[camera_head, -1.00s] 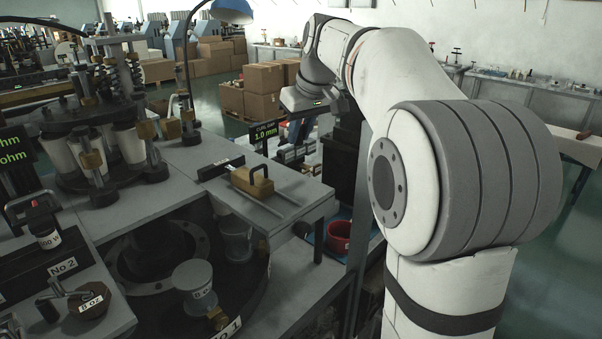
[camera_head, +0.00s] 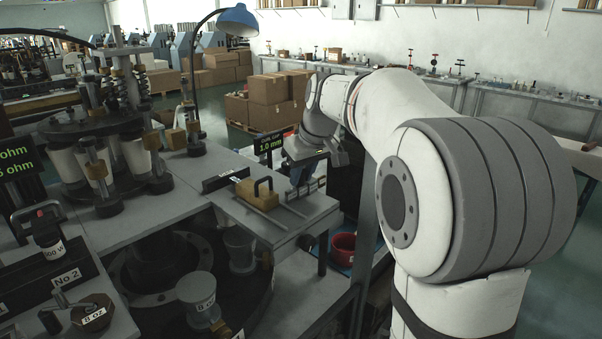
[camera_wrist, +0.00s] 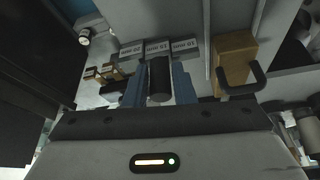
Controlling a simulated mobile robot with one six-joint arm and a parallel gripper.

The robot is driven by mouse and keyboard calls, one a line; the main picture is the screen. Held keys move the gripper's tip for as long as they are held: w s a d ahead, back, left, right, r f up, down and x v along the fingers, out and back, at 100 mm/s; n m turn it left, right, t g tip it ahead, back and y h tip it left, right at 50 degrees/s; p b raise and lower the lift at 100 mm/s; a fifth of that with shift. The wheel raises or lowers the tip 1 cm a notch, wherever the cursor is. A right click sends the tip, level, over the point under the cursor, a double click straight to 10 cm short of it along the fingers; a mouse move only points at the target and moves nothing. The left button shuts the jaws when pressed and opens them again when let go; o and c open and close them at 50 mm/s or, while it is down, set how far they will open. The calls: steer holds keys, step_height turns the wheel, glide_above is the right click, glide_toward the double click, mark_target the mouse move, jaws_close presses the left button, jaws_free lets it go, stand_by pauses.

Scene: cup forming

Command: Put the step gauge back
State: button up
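The step gauge (camera_head: 308,189) shows as a row of dark blocks with pale labels. It is at the right end of the grey ledge (camera_head: 312,207), beyond the brass block; I cannot tell whether it rests there or hangs just above. In the wrist view, its labelled faces (camera_wrist: 158,47) lie ahead of my gripper. My gripper (camera_head: 303,172) points down over it. In the wrist view, the blue fingers of my gripper (camera_wrist: 160,90) stand close on both sides of the black upright handle (camera_wrist: 160,78) and appear shut on it. The gauge's underside is hidden.
A brass block with a black handle (camera_head: 256,192) lies beside the gauge, and thin rods lie on the ledge. A sign reading 1.0 mm (camera_head: 268,143) stands behind. A red bowl (camera_head: 343,246) is below to the right.

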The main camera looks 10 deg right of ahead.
steer(key=o, duration=0.3)
steer(key=shift+o, duration=0.2)
steer(key=shift+r, duration=0.25)
steer(key=v, duration=1.2)
steer(key=s+a+f+m+g+h, duration=0.1)
steer(key=s+f+m, duration=0.3)
steer(key=s+f, duration=2)
steer(key=shift+a+h, duration=0.4)
steer(key=shift+a, duration=0.1)
steer(key=shift+s+f, duration=0.1)
